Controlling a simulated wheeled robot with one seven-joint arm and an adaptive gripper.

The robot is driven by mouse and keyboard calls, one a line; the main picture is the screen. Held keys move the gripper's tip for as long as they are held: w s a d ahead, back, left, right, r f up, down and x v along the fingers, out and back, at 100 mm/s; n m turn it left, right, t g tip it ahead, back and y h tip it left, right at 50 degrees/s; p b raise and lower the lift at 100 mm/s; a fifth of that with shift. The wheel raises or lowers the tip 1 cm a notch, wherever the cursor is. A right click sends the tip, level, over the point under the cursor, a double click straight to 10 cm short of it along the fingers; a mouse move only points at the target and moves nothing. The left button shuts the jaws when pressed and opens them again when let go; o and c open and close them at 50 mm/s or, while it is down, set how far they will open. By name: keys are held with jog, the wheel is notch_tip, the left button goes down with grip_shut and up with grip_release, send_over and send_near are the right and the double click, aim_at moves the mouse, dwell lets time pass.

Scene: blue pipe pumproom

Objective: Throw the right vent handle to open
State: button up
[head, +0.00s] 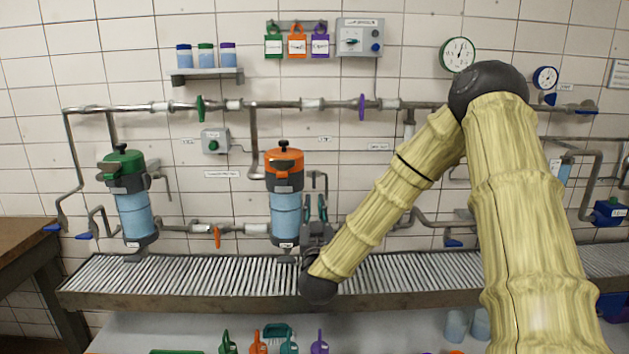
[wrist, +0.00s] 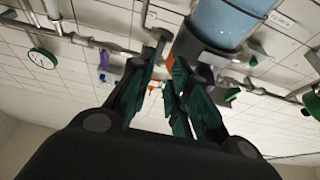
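My gripper (head: 315,208) points upward at the right side of the orange-capped filter (head: 285,178), just above the grated bench. Its two dark green finger pads stand apart with nothing held between them; the gap also shows in the wrist view (wrist: 170,85). A thin grey bent pipe (head: 318,174) comes off the right side of this filter, just above my fingertips. I cannot tell which part is the right vent handle; the small labels are unreadable. In the wrist view the filter's blue bowl (wrist: 222,18) is close, beyond the fingers.
A green-capped filter (head: 128,185) stands to the left. Green (head: 200,108) and purple (head: 362,107) valve handles sit on the upper pipe. An orange handle (head: 217,236) hangs on the lower pipe. The grated bench (head: 190,274) is mostly clear; my arm hides the wall at right.

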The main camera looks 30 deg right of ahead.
aim_at(314, 181)
jog(key=p+x, duration=0.2)
jog(key=x, duration=0.9)
jog(key=shift+s+r, duration=0.1)
jog(key=shift+r, duration=0.1)
grip_shut()
